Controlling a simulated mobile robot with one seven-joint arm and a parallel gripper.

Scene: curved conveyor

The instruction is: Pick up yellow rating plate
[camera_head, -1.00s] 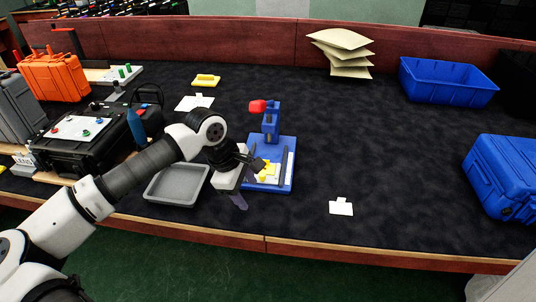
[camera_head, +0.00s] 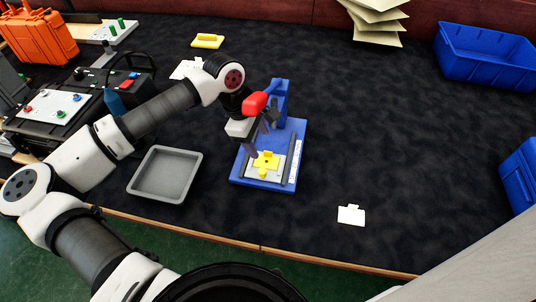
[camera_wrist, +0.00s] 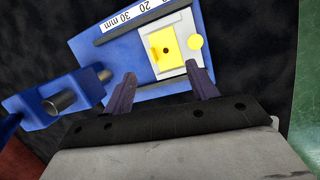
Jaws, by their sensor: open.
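The yellow rating plate (camera_head: 265,164) lies on a pale bed in a blue press-like fixture (camera_head: 240,179).
A grey tray (camera_head: 183,153) stands left of the fixture. A black case (camera_head: 40,132) with a button panel is farther left. Another yellow object (camera_head: 207,41) lies at the back. A white tag (camera_head: 351,215) lies to the right, with clear dark table around it.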

